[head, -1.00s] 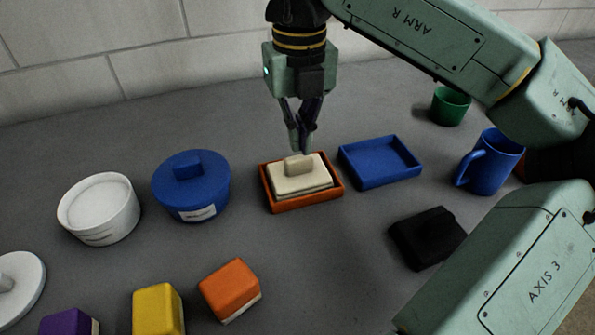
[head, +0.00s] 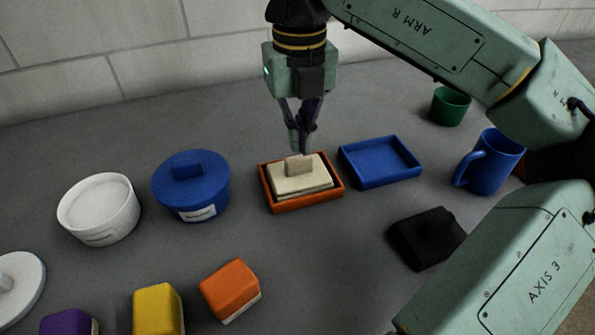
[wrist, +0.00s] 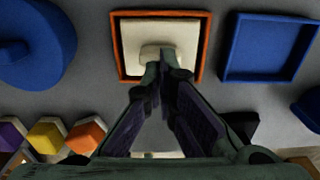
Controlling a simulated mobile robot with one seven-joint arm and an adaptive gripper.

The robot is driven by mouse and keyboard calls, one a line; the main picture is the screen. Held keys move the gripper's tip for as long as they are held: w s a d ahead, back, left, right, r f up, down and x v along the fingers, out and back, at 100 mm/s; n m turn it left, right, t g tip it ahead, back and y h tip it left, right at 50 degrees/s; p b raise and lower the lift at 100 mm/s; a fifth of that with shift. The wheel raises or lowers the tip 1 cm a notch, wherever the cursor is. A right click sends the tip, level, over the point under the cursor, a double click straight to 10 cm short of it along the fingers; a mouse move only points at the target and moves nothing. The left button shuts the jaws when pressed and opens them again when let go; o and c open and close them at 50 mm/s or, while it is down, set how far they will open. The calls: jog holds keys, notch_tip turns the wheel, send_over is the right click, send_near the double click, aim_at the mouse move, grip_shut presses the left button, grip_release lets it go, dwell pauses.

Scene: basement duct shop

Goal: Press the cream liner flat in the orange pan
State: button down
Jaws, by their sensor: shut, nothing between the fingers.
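The orange pan (head: 274,207) sits on the grey bench near the middle of the head view; its rim also shows in the wrist view (wrist: 206,48). The cream liner (head: 315,175) lies within the pan's walls, with a raised cream block-like grip on top. In the head view its top stands above the pan's rim, and it also shows in the wrist view (wrist: 138,32). My gripper (head: 304,150) is shut and empty, pointing down at the liner's raised grip. Its fingertips overlap the grip in the wrist view (wrist: 164,56); I cannot tell whether they touch it.
A blue tray (head: 383,183) stands close right of the pan, and a blue lidded pot (head: 197,192) to the left. A white pot (head: 101,215), a black block (head: 425,240), a blue mug (head: 490,165) and a green cup (head: 450,107) stand around. Orange (head: 230,288) and yellow (head: 157,308) blocks lie in front.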

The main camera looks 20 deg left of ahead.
aim_at(299, 157)
jog(key=shift+f+b, duration=0.9)
jog(key=shift+f, duration=0.2)
dwell(1.6)
notch_tip(299, 157, up, 8)
jog(key=p, duration=0.6)
dwell(0.3)
dwell(0.4)
